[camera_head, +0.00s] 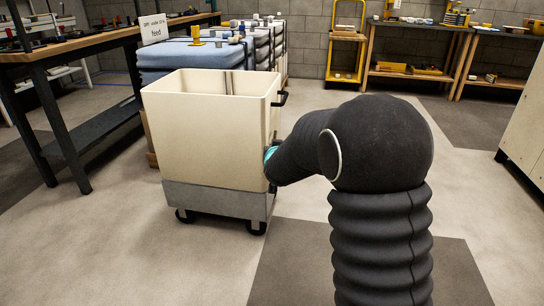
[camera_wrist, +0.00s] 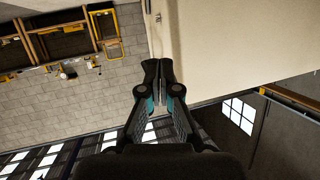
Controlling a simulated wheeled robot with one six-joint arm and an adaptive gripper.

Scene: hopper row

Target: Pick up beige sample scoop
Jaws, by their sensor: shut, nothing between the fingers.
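I cannot make out a beige sample scoop in either view. My gripper (camera_wrist: 158,72) is shut and empty in the wrist view, its dark fingertips together beside the edge of a large beige surface (camera_wrist: 235,45). I cannot tell whether it touches that surface. In the head view my arm reaches left to the right side of an open cream bin (camera_head: 205,135). Only a bit of teal near the wrist shows there, and the fingers are hidden. The inside bottom of the bin is hidden by its front wall.
The bin stands on a grey wheeled base (camera_head: 215,200). Behind it are stacked blue bundles (camera_head: 190,55) with small items and a white sign (camera_head: 153,28). A dark-legged workbench (camera_head: 70,45) stands left, a yellow trolley (camera_head: 346,45) at the back. Floor in front is clear.

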